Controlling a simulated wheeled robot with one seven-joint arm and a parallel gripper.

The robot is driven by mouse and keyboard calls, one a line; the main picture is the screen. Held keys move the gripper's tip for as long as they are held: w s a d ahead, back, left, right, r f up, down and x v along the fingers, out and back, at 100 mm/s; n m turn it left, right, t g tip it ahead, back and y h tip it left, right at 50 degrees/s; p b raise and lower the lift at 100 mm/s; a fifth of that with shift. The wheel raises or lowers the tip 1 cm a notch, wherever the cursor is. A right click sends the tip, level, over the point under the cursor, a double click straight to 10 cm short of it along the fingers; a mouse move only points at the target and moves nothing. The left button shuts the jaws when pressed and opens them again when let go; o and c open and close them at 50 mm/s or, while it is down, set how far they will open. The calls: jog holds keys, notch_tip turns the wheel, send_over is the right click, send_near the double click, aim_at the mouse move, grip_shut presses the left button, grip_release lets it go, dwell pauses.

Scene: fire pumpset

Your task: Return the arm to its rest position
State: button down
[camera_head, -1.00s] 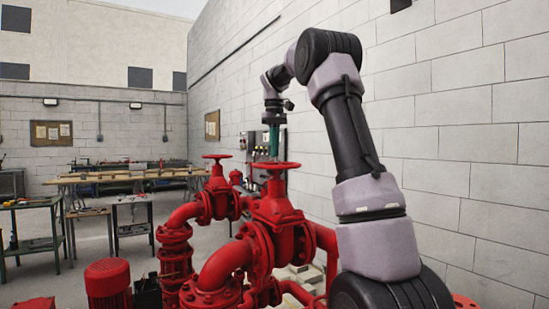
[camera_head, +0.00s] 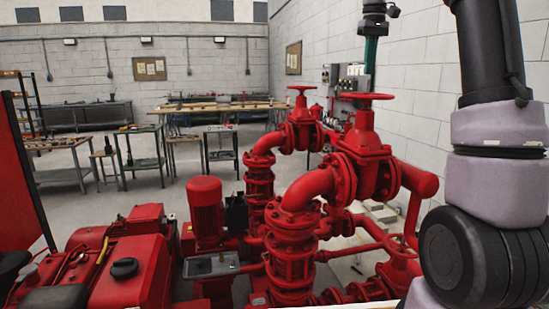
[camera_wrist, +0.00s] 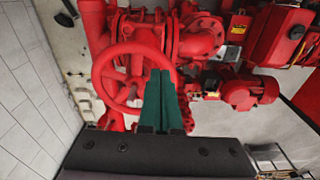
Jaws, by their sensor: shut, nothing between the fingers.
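My gripper (camera_head: 370,66) points down with its green fingers together and empty. It is at the upper right in the head view, above the red handwheel (camera_head: 367,96) of the nearer valve. The wrist view shows the closed green fingers (camera_wrist: 160,90) in front of a red handwheel (camera_wrist: 104,62), overlapping its right rim. I cannot tell the exact gap between fingers and wheel. My arm fills the right side of the head view, with its upper part out of frame.
A second handwheel (camera_head: 302,87) stands farther back. Red pipes, a motor (camera_head: 205,205) and an engine block (camera_head: 120,262) fill the lower area. A control panel (camera_head: 345,77) hangs on the right wall. Workbenches (camera_head: 222,108) stand behind, with open floor before them.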

jog(key=s+a+f+m+t, duration=0.1)
jog(key=s+a+t, duration=0.1)
jog(key=s, duration=0.6)
jog(key=s+a+f+m+t, duration=0.1)
jog(key=s+a, duration=0.2)
jog(key=s, duration=0.5)
jog(key=s+a+f+m+t+y, duration=0.1)
jog(key=s+a+f+m+t, duration=0.1)
jog(key=s+f, duration=0.7)
jog(key=s+m+t, duration=0.1)
jog(key=s+m, duration=0.1)
jog(key=s, duration=0.1)
jog(key=shift+s+a+y, duration=0.2)
jog(key=shift+s+y, duration=0.05)
jog(key=shift+y, duration=0.15)
